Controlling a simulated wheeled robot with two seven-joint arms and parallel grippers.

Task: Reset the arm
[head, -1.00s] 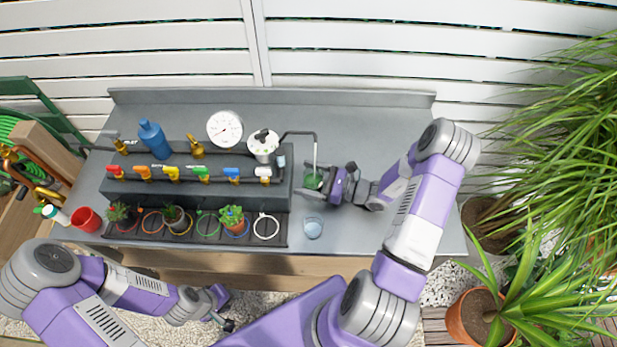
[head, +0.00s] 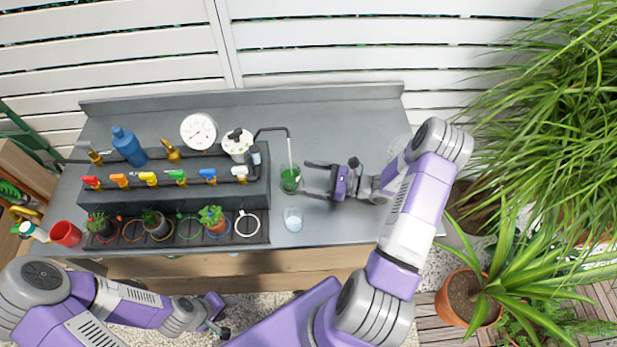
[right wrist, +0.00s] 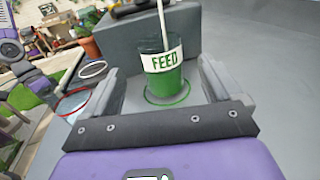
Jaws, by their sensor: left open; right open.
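My right gripper (head: 318,180) is open and empty, just right of a green cup (head: 290,181). The cup stands upright on the grey bench (head: 345,125) under a thin spout pipe. In the right wrist view the cup (right wrist: 165,75) is labelled FEED and stands ahead of my open fingers, on a green ring marking; no finger appears to grip it. My left gripper (head: 218,317) is open and empty, low in front of the bench, away from everything on it.
A clear glass (head: 293,219) stands on the bench in front of the cup. A rack (head: 262,195) with coloured valves fills the left side, with potted plants in front. A red cup (head: 66,234) stands at the left end. The bench's back right is clear.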

